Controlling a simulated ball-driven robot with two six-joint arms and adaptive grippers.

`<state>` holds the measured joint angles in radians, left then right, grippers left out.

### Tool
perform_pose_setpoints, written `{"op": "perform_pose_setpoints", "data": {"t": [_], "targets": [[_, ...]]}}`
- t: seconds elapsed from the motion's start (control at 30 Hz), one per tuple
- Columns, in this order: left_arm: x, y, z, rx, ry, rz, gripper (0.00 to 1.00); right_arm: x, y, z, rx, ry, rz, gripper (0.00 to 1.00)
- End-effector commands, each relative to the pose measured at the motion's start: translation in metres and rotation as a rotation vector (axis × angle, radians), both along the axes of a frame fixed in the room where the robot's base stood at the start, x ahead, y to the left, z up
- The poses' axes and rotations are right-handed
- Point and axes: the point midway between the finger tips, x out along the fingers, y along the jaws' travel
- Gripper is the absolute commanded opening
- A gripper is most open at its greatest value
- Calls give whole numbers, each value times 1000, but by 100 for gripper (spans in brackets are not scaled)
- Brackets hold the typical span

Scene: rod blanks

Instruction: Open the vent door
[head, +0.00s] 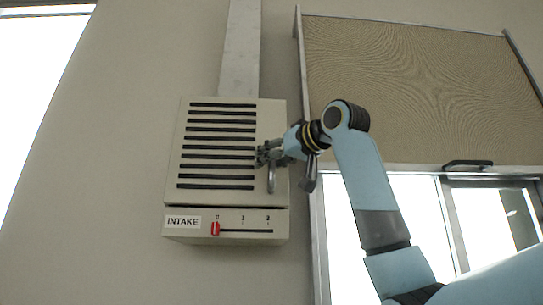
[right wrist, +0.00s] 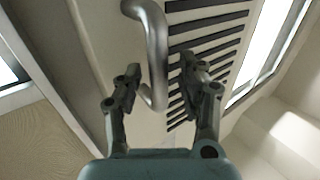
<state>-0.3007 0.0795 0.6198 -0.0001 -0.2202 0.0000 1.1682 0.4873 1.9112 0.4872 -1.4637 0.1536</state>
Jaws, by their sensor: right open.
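The vent door (head: 181,150) is a beige panel with dark slots on the front of a wall box. It looks shut against the box. A curved metal handle (head: 271,183) stands at its right side, and it also shows large in the right wrist view (right wrist: 157,50). My right gripper (head: 263,157) is open at the handle. In the right wrist view its two fingers (right wrist: 158,82) stand on either side of the handle's end. I cannot tell whether either finger touches it. My left gripper is not in view.
Below the door is a control strip labelled INTAKE (head: 183,222) with a red slider (head: 215,229) at its left end. A grey duct (head: 240,50) rises above the box. A window with a tan blind (head: 420,90) is to the right. The wall left of the box is clear.

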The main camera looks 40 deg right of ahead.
Motion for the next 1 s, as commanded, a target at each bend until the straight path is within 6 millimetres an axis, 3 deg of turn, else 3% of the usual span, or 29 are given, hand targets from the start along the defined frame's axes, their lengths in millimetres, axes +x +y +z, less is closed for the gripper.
{"op": "perform_pose_setpoints", "data": {"t": [0.27,0.57,1.0], "targets": [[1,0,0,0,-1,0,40,1,0,-1,0,1,-1,39],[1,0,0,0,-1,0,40,1,0,-1,0,1,-1,0],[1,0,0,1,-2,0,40,1,0,-1,0,1,-2,0]]}}
